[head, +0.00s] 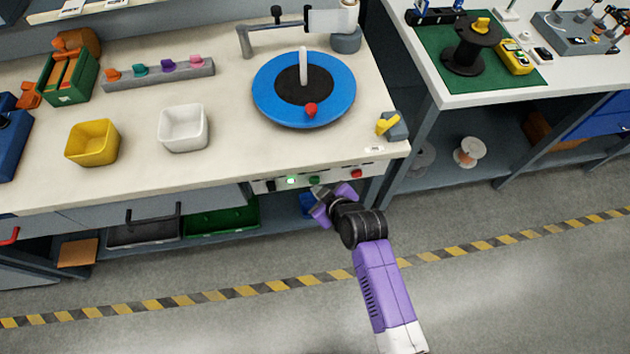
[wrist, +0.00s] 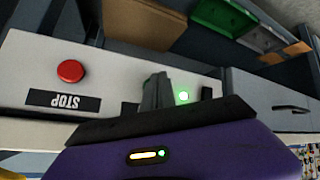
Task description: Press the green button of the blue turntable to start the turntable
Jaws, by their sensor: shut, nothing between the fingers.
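The blue turntable (head: 268,98) lies on the workbench, with a dark centre, a white post and a red piece on it. Its control panel (head: 335,177) is on the bench's front edge. The green button (head: 314,181) shows in the head view just above my gripper (head: 319,191). My gripper is shut and empty, its fingertips at the panel close to the green button; I cannot tell whether they touch. In the wrist view the fingertips (wrist: 156,90) hide the green button. A lit green lamp (wrist: 183,96) shows beside them.
A red button (wrist: 71,71) with an upside-down STOP label (wrist: 62,101) is on the same panel. A black switch (wrist: 207,93) is beside the lamp. A yellow bin (head: 92,143) and a white bin (head: 183,128) stand on the bench. The floor in front is clear.

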